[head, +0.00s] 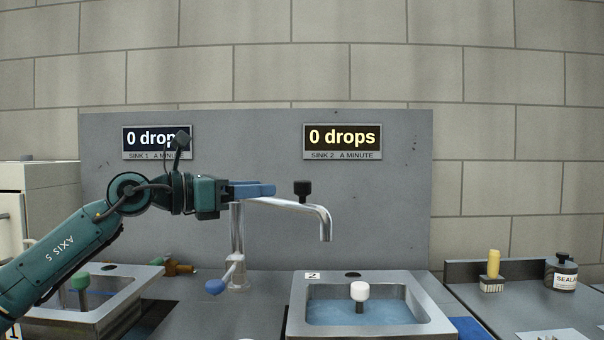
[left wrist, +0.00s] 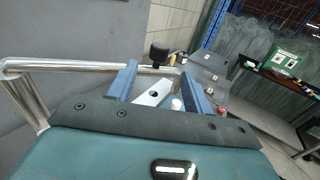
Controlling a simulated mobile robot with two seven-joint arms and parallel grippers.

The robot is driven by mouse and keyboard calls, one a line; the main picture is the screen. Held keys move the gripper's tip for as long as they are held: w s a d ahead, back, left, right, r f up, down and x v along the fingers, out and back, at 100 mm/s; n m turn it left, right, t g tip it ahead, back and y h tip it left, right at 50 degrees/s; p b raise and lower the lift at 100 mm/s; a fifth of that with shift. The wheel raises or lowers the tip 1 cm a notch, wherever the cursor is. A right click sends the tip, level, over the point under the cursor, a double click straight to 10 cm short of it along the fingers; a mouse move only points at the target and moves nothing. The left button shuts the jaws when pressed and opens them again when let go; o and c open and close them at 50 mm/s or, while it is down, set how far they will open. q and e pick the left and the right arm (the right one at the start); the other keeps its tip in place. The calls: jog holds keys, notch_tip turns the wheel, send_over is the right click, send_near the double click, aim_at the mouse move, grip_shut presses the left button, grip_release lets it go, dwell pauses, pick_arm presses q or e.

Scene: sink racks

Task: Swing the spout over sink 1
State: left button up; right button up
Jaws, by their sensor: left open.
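The metal spout (head: 288,205) rises from a post behind the sinks and bends down over sink 2 (head: 436,318), which holds blue water. A black knob (head: 303,188) stands on the spout. Sink 1 (head: 30,316) is at the left, partly behind my left arm. My left gripper (head: 272,189) is open at the spout's level, its blue fingers just left of the knob in the picture. In the left wrist view the knob (left wrist: 158,52) shows beyond and between the two fingers (left wrist: 160,80), with the spout (left wrist: 75,66) running in from the left. Contact is not visible.
A blue-tipped lever (head: 215,287) sits at the post's base. A white-topped plug (head: 360,291) stands in sink 2 and a green-topped one (head: 80,282) in sink 1. Both displays (head: 343,138) read 0 drops. A brush (head: 493,270) and a bottle (head: 562,272) stand at the right.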

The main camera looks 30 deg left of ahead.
aim_at(295, 184)
pick_arm(q)
jog(key=p+x, duration=0.3)
jog(key=x, duration=0.1)
jog(key=p+x, duration=0.3)
jog(key=x, duration=0.2)
jog(key=shift+r, duration=0.25)
jog(key=shift+w+d+f+p, duration=0.2)
jog(key=shift+w+d+p, duration=0.1)
jog(key=shift+w, duration=0.25)
pick_arm(e)
jog(key=shift+s+d+r+m, duration=0.1)
jog(key=shift+d+r+m, duration=0.2)
jog(key=shift+r, duration=0.55)
jog(key=shift+s+d+r+m, duration=0.1)
jog(key=shift+r+m, duration=0.35)
jog(key=shift+r, duration=0.4)
jog(key=shift+d+r+m, duration=0.15)
jog(key=shift+r+m, duration=0.2)
jog(key=shift+r, duration=0.5)
pick_arm(q)
jog(key=shift+a, duration=0.1)
jog(key=shift+c, duration=0.2)
grip_shut()
